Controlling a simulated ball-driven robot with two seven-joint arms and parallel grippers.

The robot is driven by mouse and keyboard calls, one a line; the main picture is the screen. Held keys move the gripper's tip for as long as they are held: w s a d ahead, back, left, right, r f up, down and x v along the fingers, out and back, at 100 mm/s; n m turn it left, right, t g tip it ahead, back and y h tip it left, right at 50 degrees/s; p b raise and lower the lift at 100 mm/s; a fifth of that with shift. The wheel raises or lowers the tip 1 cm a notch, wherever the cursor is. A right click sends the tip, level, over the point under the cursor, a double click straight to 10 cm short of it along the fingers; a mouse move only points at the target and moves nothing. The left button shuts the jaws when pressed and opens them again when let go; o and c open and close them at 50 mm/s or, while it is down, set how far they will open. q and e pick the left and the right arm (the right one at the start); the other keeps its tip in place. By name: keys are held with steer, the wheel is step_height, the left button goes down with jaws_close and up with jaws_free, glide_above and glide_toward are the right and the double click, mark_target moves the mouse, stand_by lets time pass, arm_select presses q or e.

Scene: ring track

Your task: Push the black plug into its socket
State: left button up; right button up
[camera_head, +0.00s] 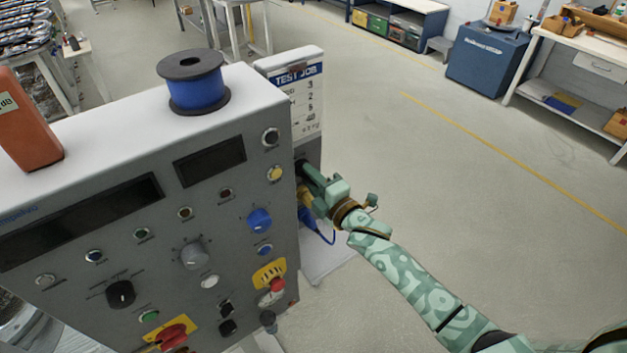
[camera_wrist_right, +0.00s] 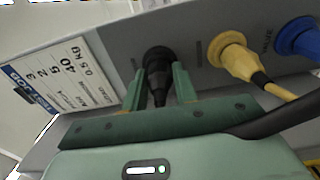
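The black plug (camera_wrist_right: 158,84) is between the two fingers of my right gripper (camera_wrist_right: 160,88) in the right wrist view. The fingers press on it from both sides. Its front end meets a dark round part on the grey side panel, where the socket is. I cannot tell how deep it sits, and the socket's opening is hidden. In the head view my right gripper (camera_head: 306,172) is at the right side of the grey console (camera_head: 235,130). The plug is mostly hidden there. My left gripper is not in view.
A yellow plug (camera_wrist_right: 238,61) and a blue plug (camera_wrist_right: 298,40) sit in the same panel, close to the right of the black one. A white job card (camera_wrist_right: 62,82) is on the left. A blue spool (camera_head: 193,88) and an orange device (camera_head: 27,125) stand on the console.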

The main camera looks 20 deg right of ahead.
steer(key=o, duration=0.4)
steer(key=b+v, duration=0.1)
steer(key=v, duration=1.5)
steer(key=shift+s, duration=0.2)
